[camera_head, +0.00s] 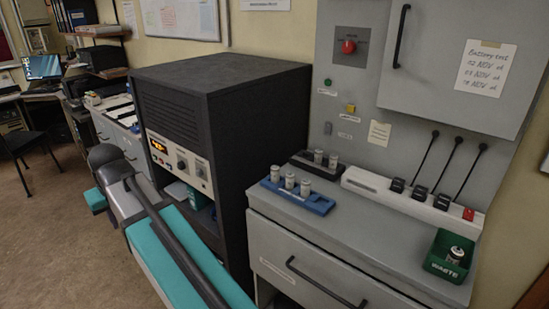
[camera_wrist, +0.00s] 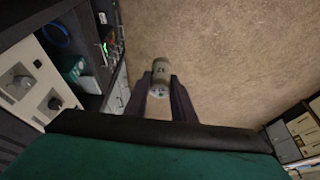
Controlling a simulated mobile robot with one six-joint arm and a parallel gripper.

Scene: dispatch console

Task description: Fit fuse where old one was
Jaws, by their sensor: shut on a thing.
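My gripper (camera_wrist: 160,77) shows in the wrist view, shut on a pale cylindrical fuse (camera_wrist: 160,74) with a greenish mark on its near end. The fuse is held out over the brown floor, away from the console. The gripper cannot be made out in the head view. There, a dark fuse holder (camera_head: 299,160) sits at the back of the grey console top, with two upright fuses (camera_head: 326,158) toward its right and its left part bare. A waste bin (camera_head: 445,268), green and labelled WASTE, stands at the console's right end with a fuse (camera_head: 455,254) in it.
A blue rack (camera_head: 318,206) with three upright fuses stands in front of the dark holder. A white strip with several black levers (camera_head: 419,196) and a red switch (camera_head: 468,214) runs beside it. A tall dark cabinet (camera_head: 225,85) borders the console. The front console top is clear.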

